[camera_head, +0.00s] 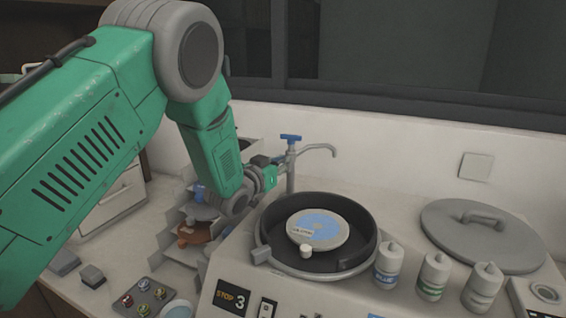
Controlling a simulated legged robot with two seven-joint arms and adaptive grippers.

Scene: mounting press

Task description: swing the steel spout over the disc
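The steel spout (318,149) stands behind the round press pan, with a blue handle on top of its upright post. Its curved end points to the right, behind the pan. The disc (319,230), pale with a blue label, lies inside the dark pan (364,255). A small white knob stands at the disc's front edge. My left gripper (272,174) is just left of the spout's post, below the blue handle. Its fingers are small and partly hidden; I cannot tell whether they touch the post. My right gripper is out of view.
A grey lid (470,240) with a handle lies to the right. Several white bottles (387,266) stand in front of the pan's right side. A stepped rack (195,235) with coloured pieces is at left below my arm. A button box (144,297) sits at the front left.

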